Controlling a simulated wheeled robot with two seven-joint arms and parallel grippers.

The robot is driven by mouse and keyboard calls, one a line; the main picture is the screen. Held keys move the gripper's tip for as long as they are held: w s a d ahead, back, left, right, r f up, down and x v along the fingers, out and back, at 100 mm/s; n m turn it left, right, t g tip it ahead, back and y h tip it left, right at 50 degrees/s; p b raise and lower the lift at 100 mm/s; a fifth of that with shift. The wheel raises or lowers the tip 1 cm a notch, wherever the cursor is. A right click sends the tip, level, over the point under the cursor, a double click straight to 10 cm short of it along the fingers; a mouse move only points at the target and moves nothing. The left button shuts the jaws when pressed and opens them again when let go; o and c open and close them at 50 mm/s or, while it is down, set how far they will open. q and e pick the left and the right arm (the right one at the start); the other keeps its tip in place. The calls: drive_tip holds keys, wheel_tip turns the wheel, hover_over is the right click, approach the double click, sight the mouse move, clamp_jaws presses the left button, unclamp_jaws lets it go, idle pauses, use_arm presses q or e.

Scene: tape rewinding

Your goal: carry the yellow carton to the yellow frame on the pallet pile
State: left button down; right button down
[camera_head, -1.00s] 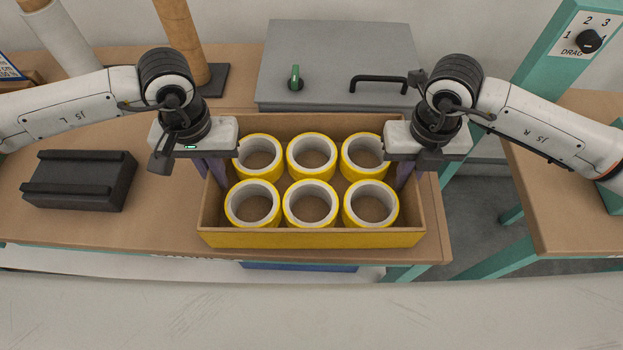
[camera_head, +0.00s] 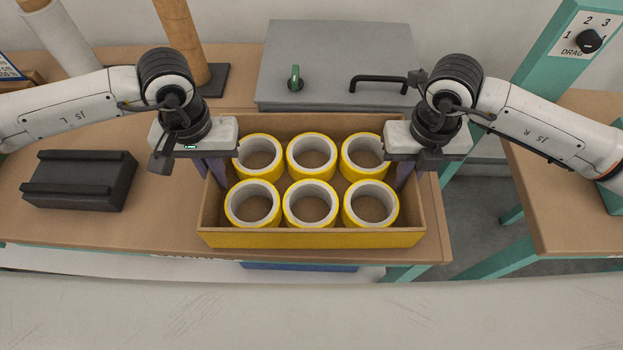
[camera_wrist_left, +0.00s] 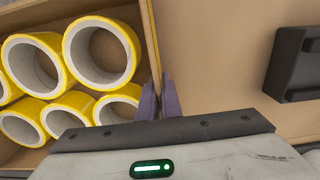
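The yellow carton (camera_head: 310,239), an open box with yellow outside and brown inside walls, sits on the wooden bench and holds several yellow tape rolls (camera_head: 252,204). My left gripper (camera_head: 211,172) is at its left wall. In the left wrist view its purple fingers (camera_wrist_left: 159,100) lie close on either side of the carton wall (camera_wrist_left: 152,45), shut on it. My right gripper (camera_head: 403,174) is at the right wall in a matching pose, its fingers close about the wall and partly hidden by the gripper body. The yellow frame and pallet pile are not in view.
A grey box with a black handle (camera_head: 378,80) and green knob stands behind the carton. A black block (camera_head: 78,180) lies left on the bench (camera_head: 160,225). Cardboard tubes (camera_head: 182,40) stand back left. A teal post with a dial (camera_head: 589,40) and another table (camera_head: 560,190) are right.

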use_arm(q)
drive_tip(key=shift+w+r, duration=0.1)
drive_tip(key=shift+r, duration=0.15)
use_arm(e)
drive_tip(key=shift+w+r, duration=0.1)
drive_tip(key=shift+r, duration=0.15)
